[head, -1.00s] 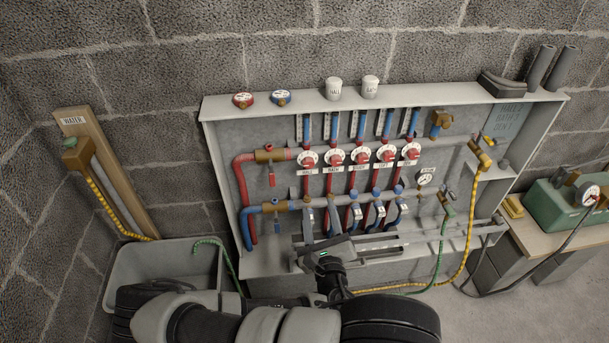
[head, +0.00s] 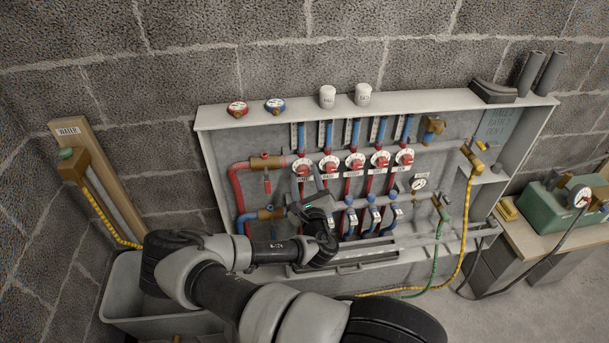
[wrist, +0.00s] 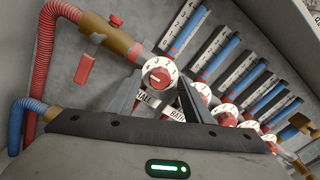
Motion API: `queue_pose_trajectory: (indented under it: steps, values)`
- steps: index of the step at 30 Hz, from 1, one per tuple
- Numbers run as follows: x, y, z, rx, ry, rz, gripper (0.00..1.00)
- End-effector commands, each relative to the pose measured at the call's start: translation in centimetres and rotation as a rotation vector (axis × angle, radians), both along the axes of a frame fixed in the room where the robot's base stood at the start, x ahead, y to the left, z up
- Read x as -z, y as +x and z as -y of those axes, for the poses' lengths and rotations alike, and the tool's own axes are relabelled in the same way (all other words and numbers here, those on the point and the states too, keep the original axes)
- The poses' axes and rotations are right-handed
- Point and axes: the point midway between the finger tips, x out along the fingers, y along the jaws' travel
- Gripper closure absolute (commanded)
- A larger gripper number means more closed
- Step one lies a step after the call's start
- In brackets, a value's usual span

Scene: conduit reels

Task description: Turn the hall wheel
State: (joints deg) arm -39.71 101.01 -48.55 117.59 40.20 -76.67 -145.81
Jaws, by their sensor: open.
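The hall wheel (head: 303,168) is the leftmost red knob with a white numbered dial in the row on the manifold. In the wrist view the hall wheel (wrist: 157,76) shows a red centre, with a HALL label (wrist: 146,98) below it. My gripper (head: 309,188) is just below the hall wheel in the head view. In the wrist view my gripper (wrist: 158,82) is open, with one finger on each side of the wheel's dial. I cannot tell whether either finger touches it. The left finger hides part of the label.
The bath wheel (wrist: 197,100) stands close by the right finger, with more wheels beyond. A red-handled valve (wrist: 87,68) is at left. Flow tubes (wrist: 186,30) rise above the wheels. Two gauges and two white caps (head: 327,97) sit on the cabinet top.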

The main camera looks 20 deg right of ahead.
Motion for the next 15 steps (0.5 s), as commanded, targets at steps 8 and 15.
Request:
queue_pose_trajectory:
  steps: [8,15]
  values:
    - [-0.01,1.01,0.26,-0.001,-0.001,-0.001,0.54]
    - [-0.01,0.98,0.26,-0.001,-0.001,-0.001,0.69]
